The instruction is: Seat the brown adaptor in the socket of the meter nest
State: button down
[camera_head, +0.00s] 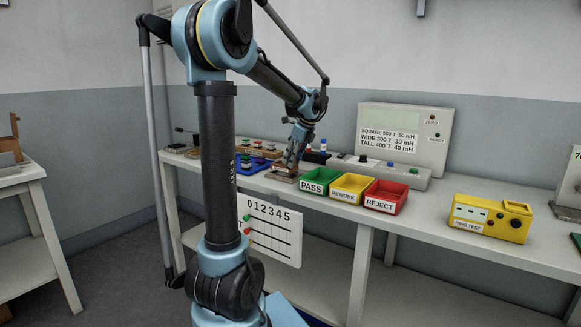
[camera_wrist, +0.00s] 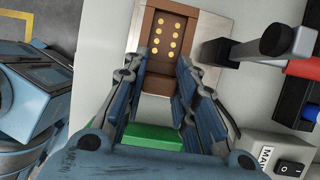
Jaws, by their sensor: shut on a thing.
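The brown adaptor (camera_wrist: 155,84), a block with gold contacts, shows between the fingertips of my gripper (camera_wrist: 162,68) in the wrist view. My gripper is shut on it. The adaptor overlaps a square metal plate (camera_wrist: 217,28), which looks like the nest. I cannot tell whether the adaptor is down in a socket or just above it. In the head view my gripper (camera_head: 291,164) points down at the plate (camera_head: 284,179) near the bench's front edge, and the fingers hide most of the adaptor.
The green PASS bin (camera_head: 319,176) stands close to the right of my gripper, then the yellow REWORK bin (camera_head: 351,183) and red REJECT bin (camera_head: 386,193). A lever with a dark knob (camera_wrist: 276,40) is near the plate. A meter box (camera_head: 403,135) stands behind.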

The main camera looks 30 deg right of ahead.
jog(key=shift+f, duration=1.15)
jog(key=shift+f, duration=0.1)
jog(key=c, duration=1.3)
grip_release()
